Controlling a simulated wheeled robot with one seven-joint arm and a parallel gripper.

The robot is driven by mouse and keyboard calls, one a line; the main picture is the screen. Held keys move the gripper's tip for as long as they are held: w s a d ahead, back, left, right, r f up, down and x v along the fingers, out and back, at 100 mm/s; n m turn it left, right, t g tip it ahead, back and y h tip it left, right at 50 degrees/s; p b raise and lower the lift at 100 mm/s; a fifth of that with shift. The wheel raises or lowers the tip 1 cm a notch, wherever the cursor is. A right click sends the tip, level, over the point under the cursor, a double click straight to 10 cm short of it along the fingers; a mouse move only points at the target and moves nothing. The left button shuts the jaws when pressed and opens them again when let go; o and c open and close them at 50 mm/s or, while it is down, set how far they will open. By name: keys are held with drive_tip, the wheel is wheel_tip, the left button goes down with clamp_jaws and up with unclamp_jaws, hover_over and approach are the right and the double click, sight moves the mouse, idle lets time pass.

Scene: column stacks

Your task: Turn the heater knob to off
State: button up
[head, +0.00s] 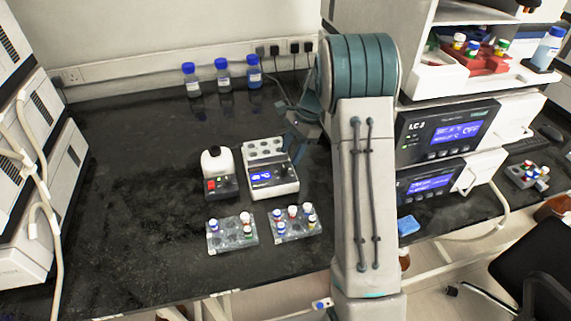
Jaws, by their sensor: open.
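The heater (277,188) is a white and dark block unit on the black bench, with a lit blue display and a top block of round wells. Its knob (284,170) is small and dark, on the panel to the right of the display; its setting is too small to read. My gripper (291,144) is open, just behind and above the right side of the heater, apart from the knob as far as I can see. My arm link hides part of the gripper.
A small white device with red and green buttons (215,183) stands left of the heater. Two vial racks (233,243) (288,232) sit in front. Blue-capped bottles (223,78) stand at the back. Stacked LC instruments (447,130) are on the right.

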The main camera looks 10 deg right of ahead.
sight(284, 168)
drive_tip(key=shift+x, duration=2.6)
clamp_jaws()
